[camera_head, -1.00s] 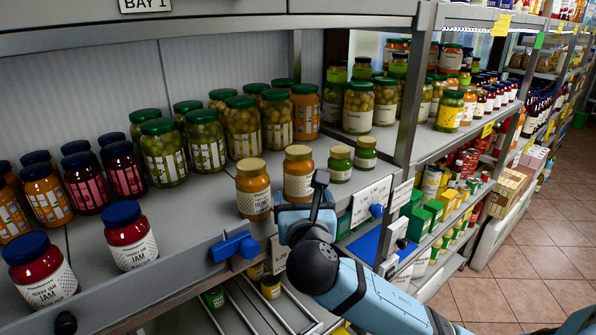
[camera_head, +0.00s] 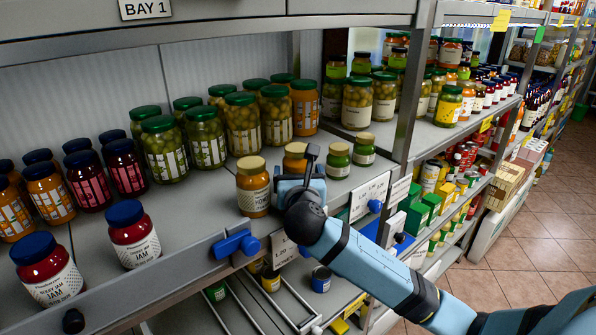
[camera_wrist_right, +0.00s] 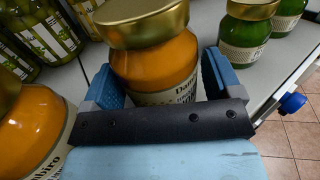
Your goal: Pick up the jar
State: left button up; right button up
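An orange jar with a gold lid (camera_head: 295,158) stands on the shelf, mostly hidden behind my right gripper (camera_head: 301,178) in the head view. In the right wrist view this jar (camera_wrist_right: 155,62) stands upright between the two blue fingers of my right gripper (camera_wrist_right: 160,85). The fingers are apart, one on each side of the jar, very close to its glass; I cannot tell whether they touch it. A second orange jar with a gold lid (camera_head: 253,188) stands just left of the gripper, and it also shows in the right wrist view (camera_wrist_right: 25,130). My left gripper is not in view.
Two small green jars (camera_head: 339,160) (camera_head: 364,150) stand close to the right. Green-lidded olive jars (camera_head: 243,125) stand behind. Red jam jars with blue lids (camera_head: 133,235) stand at left. A blue fitting (camera_head: 237,244) sits on the shelf's front edge. A metal upright (camera_head: 408,100) bounds the bay.

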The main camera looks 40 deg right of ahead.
jog(key=c, duration=1.1)
jog(key=shift+r, duration=0.15)
